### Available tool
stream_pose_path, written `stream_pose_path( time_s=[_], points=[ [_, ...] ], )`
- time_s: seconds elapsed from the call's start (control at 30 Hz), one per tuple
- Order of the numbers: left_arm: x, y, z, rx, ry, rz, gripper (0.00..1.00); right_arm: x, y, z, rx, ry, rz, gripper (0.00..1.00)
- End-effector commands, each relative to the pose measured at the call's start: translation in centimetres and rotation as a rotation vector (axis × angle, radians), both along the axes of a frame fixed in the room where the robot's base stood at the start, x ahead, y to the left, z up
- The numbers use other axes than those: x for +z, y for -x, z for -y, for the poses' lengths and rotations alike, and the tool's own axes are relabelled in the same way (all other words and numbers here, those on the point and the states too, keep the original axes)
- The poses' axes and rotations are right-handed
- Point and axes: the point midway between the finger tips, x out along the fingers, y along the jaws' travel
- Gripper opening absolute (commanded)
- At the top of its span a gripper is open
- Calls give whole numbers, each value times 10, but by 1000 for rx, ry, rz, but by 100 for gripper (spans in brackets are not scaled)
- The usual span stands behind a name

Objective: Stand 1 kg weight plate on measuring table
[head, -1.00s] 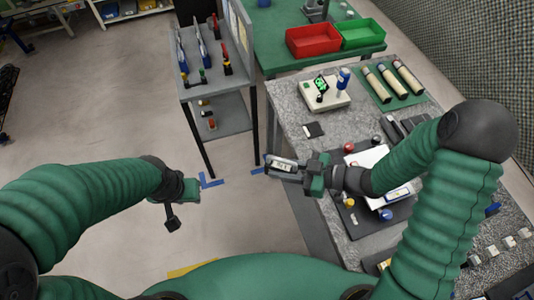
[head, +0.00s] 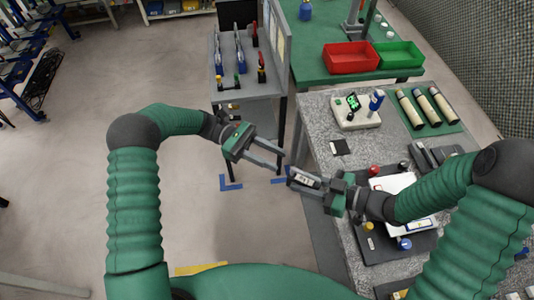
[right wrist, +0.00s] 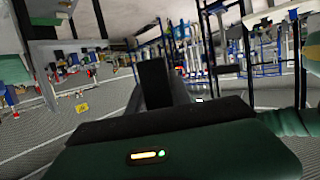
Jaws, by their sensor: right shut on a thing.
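The measuring table appears to be the speckled grey stone-topped table (head: 318,118) on the right in the head view. My right gripper (head: 302,182) is at its left edge, shut on a small flat thing (head: 306,181) with a pale, dark-marked face. This may be the 1 kg weight plate, but the fingers partly hide it and I cannot read it. My left gripper (head: 280,158) is open and empty, its fingertips just up and left of the held thing, apparently apart from it. In the right wrist view, dark finger parts (right wrist: 154,84) block the held thing.
On the stone table are a pale device with a green display (head: 352,115), a green mat (head: 428,108) with several cylinders, and a dark mat (head: 385,250). A grey tool stand (head: 247,85) is behind my left gripper.

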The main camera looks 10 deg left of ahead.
Motion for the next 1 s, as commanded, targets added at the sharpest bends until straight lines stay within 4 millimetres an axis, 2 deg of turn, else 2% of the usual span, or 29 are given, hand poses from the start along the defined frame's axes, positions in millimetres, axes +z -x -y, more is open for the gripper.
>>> stream_pose_path(
  time_s=[0.3, 0.43, 0.6, 0.83, 1.0],
  points=[
    [0, 30, 67, -4, -4, 2, 36, 1, -1, -1, 0, -3, 2, 0],
    [0, 38, 86, -3, -5, 2, 36, 1, -1, -1, 0, -3, 2, 0],
    [0, 42, 96, -2, -5, 3, 36, 1, -1, -1, 1, -3, 2, 0],
    [0, 42, 97, -1, -5, 3, 35, 1, -1, -1, 0, -3, 2, 0],
    [0, 42, 96, -2, -5, 3, 13, 1, -1, -1, 1, -3, 2, 0]
  ],
)
